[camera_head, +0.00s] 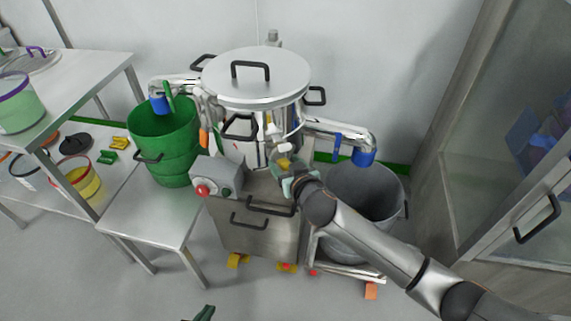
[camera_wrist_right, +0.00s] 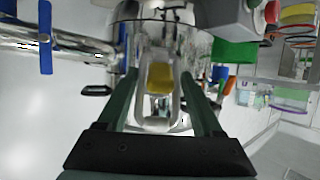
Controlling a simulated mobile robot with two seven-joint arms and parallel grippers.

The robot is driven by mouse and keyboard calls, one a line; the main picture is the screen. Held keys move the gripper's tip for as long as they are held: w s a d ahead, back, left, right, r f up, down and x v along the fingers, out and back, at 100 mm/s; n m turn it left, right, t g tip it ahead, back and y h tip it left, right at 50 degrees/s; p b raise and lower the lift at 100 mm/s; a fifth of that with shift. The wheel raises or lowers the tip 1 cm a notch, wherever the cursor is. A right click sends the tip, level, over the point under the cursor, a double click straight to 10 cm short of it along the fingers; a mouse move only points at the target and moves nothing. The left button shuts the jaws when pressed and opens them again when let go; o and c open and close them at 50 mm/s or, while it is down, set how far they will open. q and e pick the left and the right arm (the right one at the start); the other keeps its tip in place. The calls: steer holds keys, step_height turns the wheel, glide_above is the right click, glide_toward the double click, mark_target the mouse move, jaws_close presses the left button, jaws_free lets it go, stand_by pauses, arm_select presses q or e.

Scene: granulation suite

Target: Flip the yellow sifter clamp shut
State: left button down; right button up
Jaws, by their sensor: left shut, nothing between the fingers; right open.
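The sifter (camera_head: 256,78) is a round steel vessel with a lidded top on a steel cabinet. The yellow clamp (camera_head: 284,162) shows on its front, partly covered by my right gripper (camera_head: 288,167). In the right wrist view the yellow clamp part (camera_wrist_right: 160,78) sits in a pale metal loop on the steel wall. It lies between the two green fingers of my right gripper (camera_wrist_right: 160,83), which are apart on either side. I cannot tell whether the fingers touch it. The tip of my left gripper (camera_head: 204,313) shows at the bottom edge, shut and empty, far from the clamp.
A green bin (camera_head: 165,140) stands left of the sifter and a grey bin (camera_head: 365,200) right of it, under outlet pipes. A glass-doored cabinet (camera_head: 510,150) is at right. Open floor lies in front.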

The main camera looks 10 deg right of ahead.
steer(key=shift+w, duration=0.15)
jaws_close()
stand_by(0.5)
steer(key=shift+f, duration=0.1)
stand_by(0.8)
